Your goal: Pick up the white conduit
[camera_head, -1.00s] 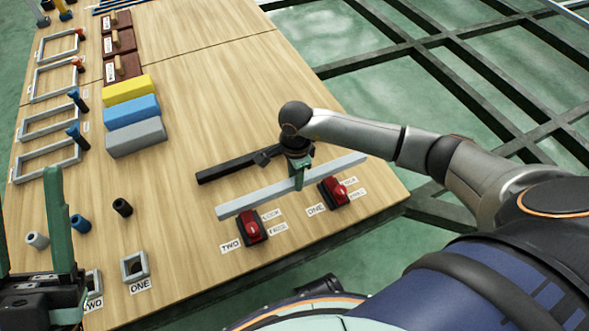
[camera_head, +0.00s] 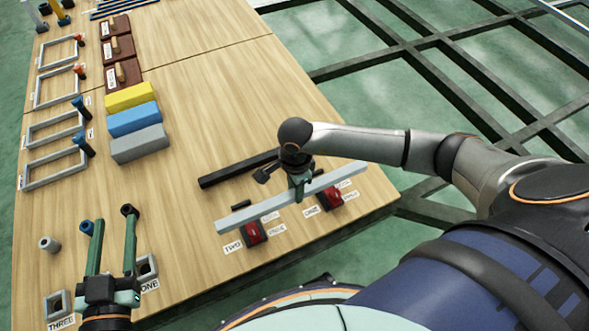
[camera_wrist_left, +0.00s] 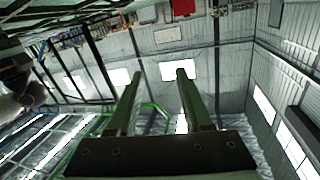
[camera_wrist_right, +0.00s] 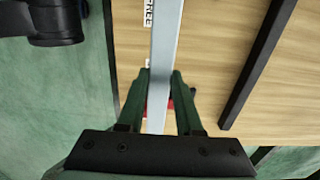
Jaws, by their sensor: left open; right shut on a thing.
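The white conduit, a long pale square bar (camera_head: 245,218), lies slantwise at the table's near right part in the head view. My right gripper (camera_head: 299,190) is shut on it from above near its middle. In the right wrist view the bar (camera_wrist_right: 166,45) runs between the two green fingers (camera_wrist_right: 160,82). I cannot tell whether it touches the table. My left gripper (camera_head: 114,220) is open, with its fingers apart, at the near left of the table. The left wrist view shows its fingers (camera_wrist_left: 158,75) with nothing between them.
Two red-topped clamps (camera_head: 255,233) sit close beside the bar, partly covered. A black bar (camera_head: 238,168) lies behind it. Grey (camera_head: 140,147), blue and yellow blocks stand further back. A white cylinder (camera_head: 48,245) and square holders (camera_head: 58,305) are near my left gripper.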

